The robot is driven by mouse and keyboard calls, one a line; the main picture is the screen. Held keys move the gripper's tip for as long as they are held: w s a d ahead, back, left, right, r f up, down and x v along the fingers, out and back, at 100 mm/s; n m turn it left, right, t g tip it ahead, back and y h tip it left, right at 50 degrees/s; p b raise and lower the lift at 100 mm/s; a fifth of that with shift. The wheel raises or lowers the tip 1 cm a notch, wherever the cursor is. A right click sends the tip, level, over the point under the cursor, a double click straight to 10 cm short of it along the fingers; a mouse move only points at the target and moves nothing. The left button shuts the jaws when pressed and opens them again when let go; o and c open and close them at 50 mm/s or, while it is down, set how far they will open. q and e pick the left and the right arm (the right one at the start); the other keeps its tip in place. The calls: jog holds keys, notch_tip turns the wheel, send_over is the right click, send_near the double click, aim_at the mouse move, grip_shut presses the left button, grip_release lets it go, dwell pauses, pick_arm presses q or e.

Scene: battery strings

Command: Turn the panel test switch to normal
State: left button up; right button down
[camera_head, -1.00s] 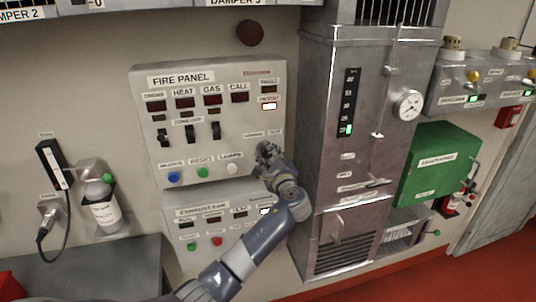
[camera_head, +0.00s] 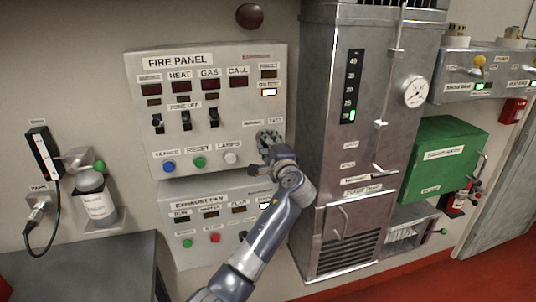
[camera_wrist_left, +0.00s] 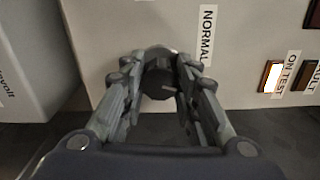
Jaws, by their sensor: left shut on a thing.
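The fire panel (camera_head: 225,141) hangs on the wall. Its test switch is a dark round knob (camera_wrist_left: 158,81) at the panel's lower right, with a thin pale mark on its face. The NORMAL label (camera_wrist_left: 207,36) lies beside the knob in the wrist view; the TEST label (camera_head: 275,121) shows just above my gripper in the head view. My left gripper (camera_head: 268,136) is at the switch and hides it in the head view. In the wrist view its two fingers (camera_wrist_left: 160,92) are shut around the knob. The ON TEST lamp (camera_wrist_left: 271,77) is lit. My right gripper is out of view.
Three zone-off toggles (camera_head: 186,121) and a row of buttons (camera_head: 199,162) sit left of my gripper. The exhaust fan panel (camera_head: 214,236) is just below. A tall grey metal cabinet (camera_head: 335,160) stands close on the right.

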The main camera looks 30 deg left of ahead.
pick_arm(q)
jog(key=n+b, duration=0.2)
jog(key=b, duration=0.1)
jog(key=n+b, duration=0.6)
jog(key=shift+f, duration=0.3)
jog(key=n+b, duration=0.3)
jog(key=shift+r+n, duration=0.15)
jog(key=shift+n, duration=0.15)
jog(key=shift+r+n+b, duration=0.1)
jog(key=shift+n+b, duration=0.4)
jog(key=shift+b, duration=0.1)
jog(key=o, duration=1)
